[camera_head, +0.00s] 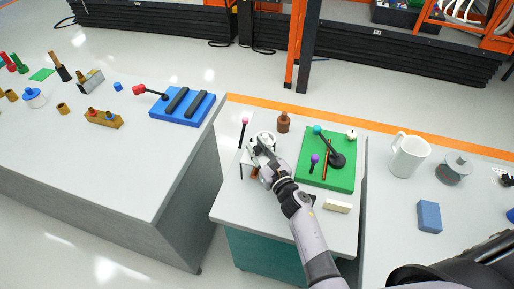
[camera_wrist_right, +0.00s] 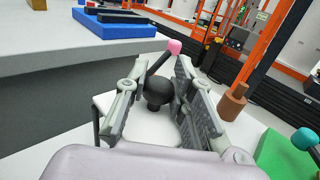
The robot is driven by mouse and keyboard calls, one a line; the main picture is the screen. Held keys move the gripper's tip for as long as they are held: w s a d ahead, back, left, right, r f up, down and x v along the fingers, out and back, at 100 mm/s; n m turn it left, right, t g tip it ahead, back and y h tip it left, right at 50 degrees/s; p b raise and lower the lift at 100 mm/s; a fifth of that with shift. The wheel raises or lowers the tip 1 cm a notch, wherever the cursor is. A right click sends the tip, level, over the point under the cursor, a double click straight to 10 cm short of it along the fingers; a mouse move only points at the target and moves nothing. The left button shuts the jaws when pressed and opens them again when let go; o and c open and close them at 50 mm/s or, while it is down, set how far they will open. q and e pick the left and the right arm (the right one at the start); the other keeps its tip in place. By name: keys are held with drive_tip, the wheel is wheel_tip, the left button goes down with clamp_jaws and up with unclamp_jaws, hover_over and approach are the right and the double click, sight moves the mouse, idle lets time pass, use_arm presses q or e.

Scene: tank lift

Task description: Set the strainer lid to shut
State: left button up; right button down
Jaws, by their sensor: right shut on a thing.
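My right gripper (camera_head: 262,152) reaches over the left part of the small middle table. In the right wrist view its two fingers (camera_wrist_right: 163,78) stand on either side of a round black part (camera_wrist_right: 155,90), shut on it. A short black stick rises from beside that part to a pink knob (camera_wrist_right: 175,47), beyond the fingertips. The pink knob (camera_head: 244,121) also shows in the head view, left of the gripper. The gripper hides most of what lies under it, so I cannot make out the strainer lid's outline or angle. My left gripper is not in view.
A brown bottle (camera_head: 283,123) stands close behind the gripper. A green board (camera_head: 338,178) with a teal-knobbed lever lies to its right, and a cream block (camera_head: 338,206) in front. A white mug (camera_head: 409,156) and blue block (camera_head: 429,216) stand farther right. A gap separates the left table.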

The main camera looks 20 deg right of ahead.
idle(0.3)
drive_tip(key=w+d+b, duration=0.1)
drive_tip(key=w, duration=0.1)
drive_tip(key=w+d+b, duration=0.1)
drive_tip(key=w+d, duration=0.1)
drive_tip(key=w, duration=0.1)
drive_tip(key=w+d+b, duration=0.2)
drive_tip(key=w, duration=0.1)
drive_tip(key=shift+d+f, duration=0.1)
drive_tip(key=shift+d, duration=0.1)
drive_tip(key=c, duration=1.3)
unclamp_jaws()
drive_tip(key=shift+c, duration=0.2)
drive_tip(key=s+d, duration=0.2)
drive_tip(key=s, duration=1)
drive_tip(key=shift+d, duration=0.15)
drive_tip(key=shift+w, duration=0.1)
